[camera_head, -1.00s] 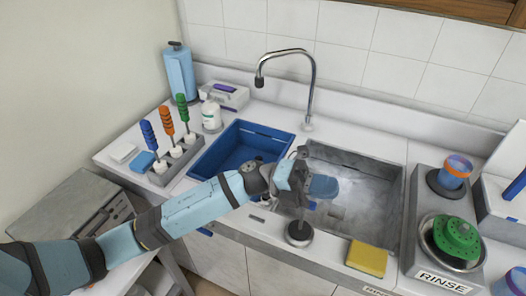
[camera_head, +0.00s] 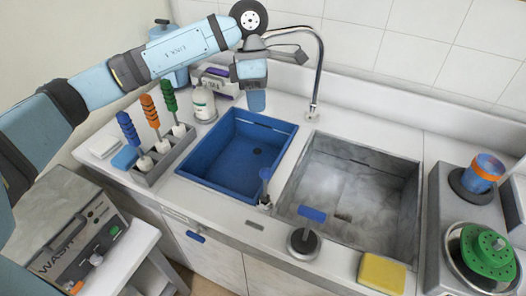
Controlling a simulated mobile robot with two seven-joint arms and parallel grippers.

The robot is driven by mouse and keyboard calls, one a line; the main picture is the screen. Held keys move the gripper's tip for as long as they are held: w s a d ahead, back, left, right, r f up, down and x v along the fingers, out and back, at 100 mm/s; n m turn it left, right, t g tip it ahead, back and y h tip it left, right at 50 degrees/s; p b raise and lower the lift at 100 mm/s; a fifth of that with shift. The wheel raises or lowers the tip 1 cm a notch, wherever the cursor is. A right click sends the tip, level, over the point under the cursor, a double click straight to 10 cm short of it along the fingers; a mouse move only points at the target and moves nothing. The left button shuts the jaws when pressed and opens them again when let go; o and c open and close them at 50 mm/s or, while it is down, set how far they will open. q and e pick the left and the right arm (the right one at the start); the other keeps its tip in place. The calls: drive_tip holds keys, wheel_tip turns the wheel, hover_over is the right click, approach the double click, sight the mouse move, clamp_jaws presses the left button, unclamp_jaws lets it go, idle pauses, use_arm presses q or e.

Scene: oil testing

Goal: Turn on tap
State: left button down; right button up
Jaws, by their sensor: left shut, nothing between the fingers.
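The tap (camera_head: 320,70) is a curved chrome spout behind the sinks, its dark nozzle at the upper left. No water shows below it. Near the front counter edge stand a slim post with an upright blue handle (camera_head: 265,174) and a round grey base with a flat blue lever (camera_head: 312,214). My left gripper (camera_head: 256,101) points down over the back of the blue basin (camera_head: 215,181), left of the tap. It is shut and empty, apart from both handles. My right gripper is not in view.
The grey sink (camera_head: 350,185) is empty. A yellow sponge (camera_head: 382,273) lies at its front right. A rack of coloured-handled brushes (camera_head: 163,157) and a white bottle (camera_head: 203,103) stand left. A green disc (camera_head: 487,252) sits on the right.

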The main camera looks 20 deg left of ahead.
use_arm(q)
drive_tip(key=shift+a, duration=0.1)
idle(0.3)
drive_tip(key=p, duration=0.3)
hover_over(265, 185)
drive_tip(key=w+a, duration=0.2)
drive_tip(key=w, duration=0.1)
wheel_tip(265, 185, down, 10)
drive_tip(key=shift+w+f, duration=0.1)
